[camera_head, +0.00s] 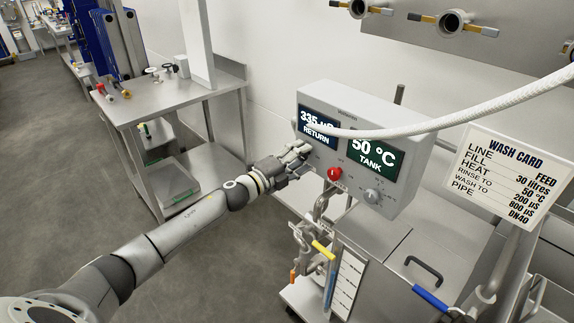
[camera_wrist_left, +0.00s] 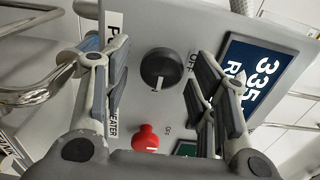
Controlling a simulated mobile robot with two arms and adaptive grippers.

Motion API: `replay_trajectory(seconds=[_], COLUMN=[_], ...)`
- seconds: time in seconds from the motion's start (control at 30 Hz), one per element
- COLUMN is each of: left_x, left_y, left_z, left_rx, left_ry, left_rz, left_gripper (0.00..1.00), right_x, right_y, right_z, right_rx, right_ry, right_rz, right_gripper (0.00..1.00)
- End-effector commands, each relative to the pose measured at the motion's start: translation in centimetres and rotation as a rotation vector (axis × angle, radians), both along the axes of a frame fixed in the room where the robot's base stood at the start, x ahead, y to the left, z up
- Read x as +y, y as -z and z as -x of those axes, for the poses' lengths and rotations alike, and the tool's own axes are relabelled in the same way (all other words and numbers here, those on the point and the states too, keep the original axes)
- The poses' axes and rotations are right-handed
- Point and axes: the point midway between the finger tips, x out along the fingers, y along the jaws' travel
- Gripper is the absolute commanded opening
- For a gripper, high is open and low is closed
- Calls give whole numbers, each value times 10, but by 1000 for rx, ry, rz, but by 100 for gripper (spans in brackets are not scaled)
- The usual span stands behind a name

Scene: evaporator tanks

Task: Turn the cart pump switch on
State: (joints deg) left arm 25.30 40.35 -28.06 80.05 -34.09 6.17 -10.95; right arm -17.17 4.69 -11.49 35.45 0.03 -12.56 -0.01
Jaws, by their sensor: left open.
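The grey control box (camera_head: 405,135) on the cart has two lit displays, "335 µS RETURN" and "50 °C TANK". In the left wrist view a black rotary knob (camera_wrist_left: 160,69) with a white mark sits beside a partly hidden label starting "PU", with "OFF" printed near it. The white mark points toward the lower edge of that view. My left gripper (camera_head: 298,156) is open at the box's left front, its fingers on either side of the black knob in the wrist view; contact cannot be told. The gripper hides this knob in the head view.
A red knob (camera_head: 334,174), by the label "HEATER" in the wrist view, and a grey knob (camera_head: 372,196) are close by. A white hose (camera_head: 470,105) crosses the box. Pipes and a yellow-handled valve (camera_head: 322,249) stand below. A steel table (camera_head: 160,100) is left.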

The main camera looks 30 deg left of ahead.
Motion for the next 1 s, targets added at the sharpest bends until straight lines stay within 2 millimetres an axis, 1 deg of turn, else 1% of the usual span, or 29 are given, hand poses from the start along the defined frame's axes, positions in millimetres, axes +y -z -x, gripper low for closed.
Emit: replay_trajectory(seconds=[0.5,0.7,0.8,1.0], left_x=[24,32,35,39], left_y=[2,1,2,1], left_z=[66,89,98,107], left_rx=[4,2,3,2], left_ry=[1,1,1,1], left_rz=[-1,-2,-1,-1], left_gripper=[53,53,53,53], right_x=[1,1,2,2], right_y=[0,0,0,0], right_z=[0,0,0,0], right_rx=[-1,-1,-1,-1], right_ry=[1,1,1,1], right_rz=[-1,-2,-2,-2], right_gripper=[40,40,40,40])
